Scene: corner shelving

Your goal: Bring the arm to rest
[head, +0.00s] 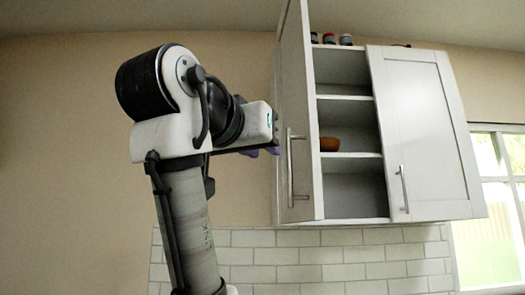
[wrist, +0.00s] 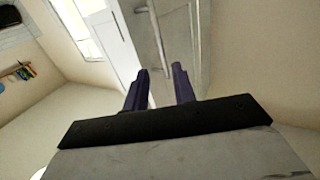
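My gripper (wrist: 161,80) shows two purple fingers spread apart with nothing between them, so it is open and empty. In the head view my gripper (head: 265,151) is raised beside the open left door (head: 298,110) of a white wall cabinet, close to its outer side. I cannot tell from the head view whether it touches the door. In the wrist view a metal handle (wrist: 158,35) lies beyond the fingertips, apart from them. My arm stands upright and is bent at the top.
The cabinet's right door (head: 425,130) is shut. An orange-brown bowl (head: 330,144) sits on an inner shelf. Several small jars (head: 346,40) stand on top of the cabinet. A window (head: 490,200) is at the right. The wall left of my arm is bare.

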